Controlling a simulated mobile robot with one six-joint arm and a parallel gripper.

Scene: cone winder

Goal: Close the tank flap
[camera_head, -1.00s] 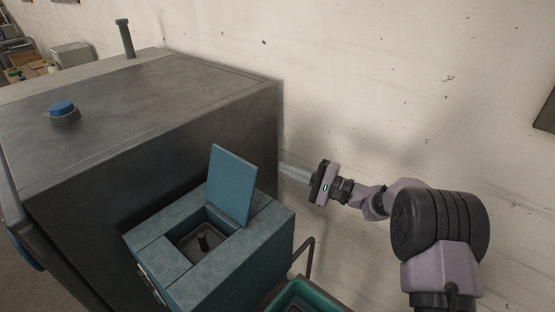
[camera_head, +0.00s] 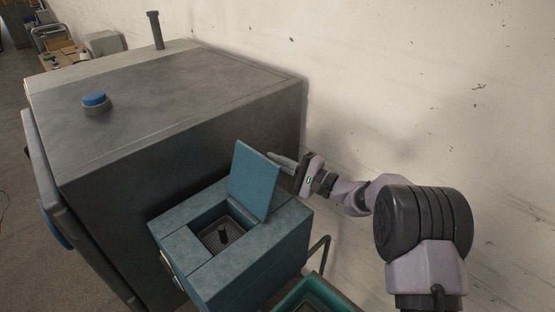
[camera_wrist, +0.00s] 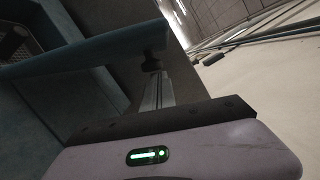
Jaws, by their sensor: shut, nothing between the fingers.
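The blue tank flap (camera_head: 254,180) stands open, tilted up from the right side of the tank opening. The blue tank (camera_head: 255,250) sits against the grey machine, and its open top shows a recess (camera_head: 224,235) with a dark post inside. My gripper (camera_head: 272,157) is shut and empty, close behind the flap's upper right edge; I cannot tell if it touches. In the wrist view the shut fingers (camera_wrist: 152,70) point toward the flap (camera_wrist: 85,54), seen nearly edge-on, and a corner of the recess (camera_wrist: 15,42) shows at the upper left.
The large grey machine (camera_head: 170,110) with a blue button (camera_head: 95,100) fills the left. A pale wall (camera_head: 400,80) stands behind my arm. A green bin (camera_head: 318,297) and a dark bent rail (camera_head: 321,256) are below the tank's right side.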

